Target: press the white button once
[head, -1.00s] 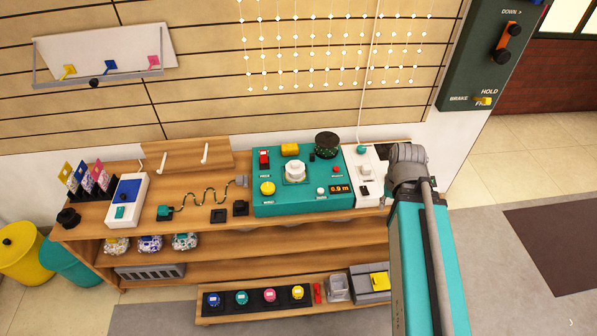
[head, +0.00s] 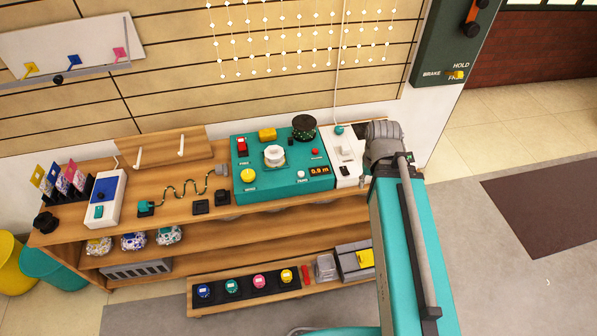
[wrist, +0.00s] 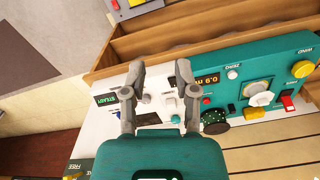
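A small white button (head: 301,174) sits on the front of the teal console, left of the display reading 0.9 m. It also shows in the wrist view (wrist: 232,74), beside the word ZERO. A larger white knob (head: 274,153) stands on the same console (head: 262,188); it shows in the wrist view too (wrist: 261,97). My gripper (wrist: 151,70) is open and empty, its fingers apart over the white panel (wrist: 105,122) beside the console. It touches neither the button nor the knob. In the head view my arm hides the gripper.
The console also carries a yellow button (head: 248,175), a red switch (head: 242,146), a small red button (head: 315,152) and a dark spool (head: 304,127). A blue-and-white box (head: 105,198) stands at the bench's left. Floor is clear at right (head: 470,250).

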